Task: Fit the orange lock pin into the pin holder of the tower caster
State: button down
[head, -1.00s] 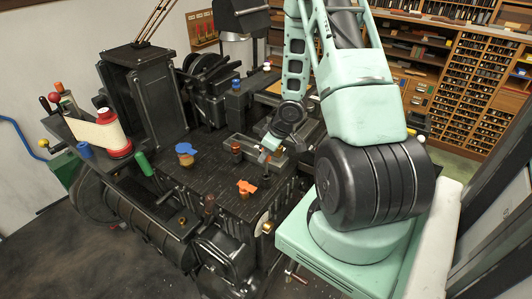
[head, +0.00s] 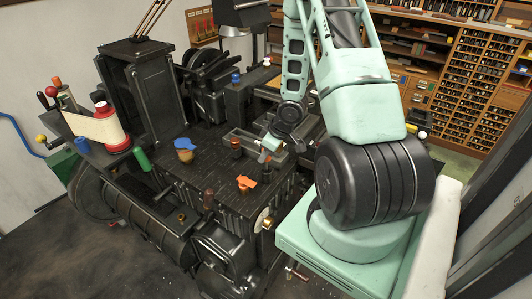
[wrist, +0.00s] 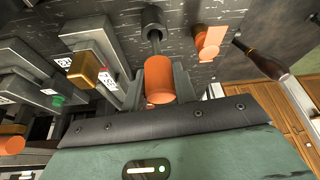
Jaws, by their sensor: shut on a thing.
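My gripper (wrist: 158,92) is shut on an orange cylinder (wrist: 159,78), the handle of the lock pin, in the wrist view. A dark stem runs from it to a dark round piece (wrist: 153,17); I cannot tell whether that piece is the pin holder or part of the pin. In the head view my gripper (head: 266,154) is low over the right part of the black tower caster's deck (head: 215,178). The pin is small and mostly hidden there, so its seating is unclear.
A flat orange piece stands on the deck near my gripper (head: 246,183). A blue-topped knob (head: 184,145) stands further left. A wooden-handled lever (wrist: 262,60) is at right in the wrist view.

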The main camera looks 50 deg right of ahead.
jog(key=shift+f+b, duration=1.1)
jog(key=shift+f, duration=0.4)
jog(key=c, duration=1)
grip_release()
jog(key=shift+c, duration=0.2)
jog(key=p+v, duration=0.7)
jog(key=v, duration=1)
jog(key=shift+s+r+p, duration=0.2)
jog(key=shift+s+p, duration=0.05)
jog(key=shift+p, duration=0.05)
jog(key=shift+w, duration=0.1)
